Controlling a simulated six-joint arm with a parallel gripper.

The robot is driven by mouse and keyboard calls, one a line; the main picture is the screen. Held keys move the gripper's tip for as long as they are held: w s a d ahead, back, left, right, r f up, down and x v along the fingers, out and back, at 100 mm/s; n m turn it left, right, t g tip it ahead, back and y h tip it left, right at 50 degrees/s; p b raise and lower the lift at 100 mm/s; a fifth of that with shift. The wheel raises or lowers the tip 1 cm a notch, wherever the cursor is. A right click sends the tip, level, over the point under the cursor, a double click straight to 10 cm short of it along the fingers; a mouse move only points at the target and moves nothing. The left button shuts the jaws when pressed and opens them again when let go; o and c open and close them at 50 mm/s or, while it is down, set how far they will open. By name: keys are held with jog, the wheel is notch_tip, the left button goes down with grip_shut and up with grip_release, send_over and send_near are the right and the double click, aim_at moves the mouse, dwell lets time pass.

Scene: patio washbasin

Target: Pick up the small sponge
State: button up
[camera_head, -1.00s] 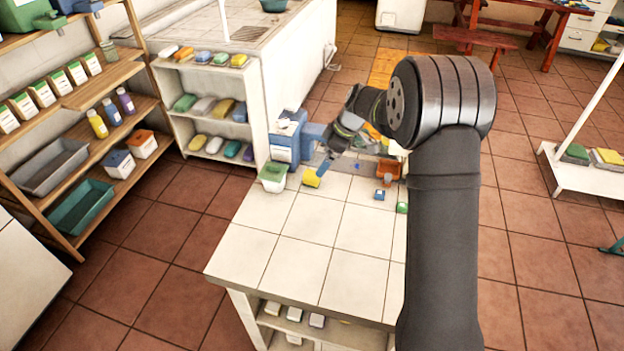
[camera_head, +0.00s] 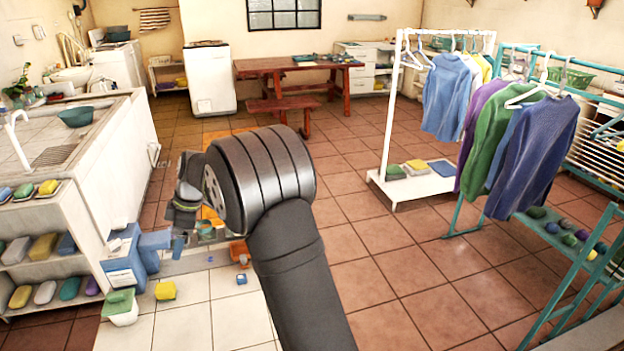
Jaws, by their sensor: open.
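Several sponge-like blocks show, and I cannot tell which is the small sponge. On the white tiled top (camera_head: 185,325), a yellow block (camera_head: 165,290) lies at the left and a much smaller blue block (camera_head: 241,279) lies further right. My gripper (camera_head: 179,243) is small and partly hidden behind my arm's thick dark joint. It is open, above the far part of the tiled top, beyond the yellow block in the picture. Nothing shows held in it. My arm hides part of the tiled top.
A green-lidded white tub (camera_head: 121,307) and a blue-and-white box (camera_head: 122,258) stand left of the yellow block. An orange container (camera_head: 239,250) is behind the blue block. Shelves of coloured blocks (camera_head: 43,248) are at left. A white clothes rack (camera_head: 389,120) stands right, beyond open floor.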

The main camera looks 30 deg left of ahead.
jog(key=m+t+h, duration=0.3)
jog(key=m, duration=1.6)
send_over(164, 286)
jog(key=f, duration=1.1)
jog(key=shift+d, duration=0.4)
jog(key=shift+a+f, duration=0.2)
jog(key=shift+f, duration=1.4)
jog(key=shift+a+f, duration=0.2)
jog(key=shift+f, duration=1.35)
jog(key=c, duration=1)
jog(key=shift+c, duration=0.3)
jog(key=shift+r, duration=0.1)
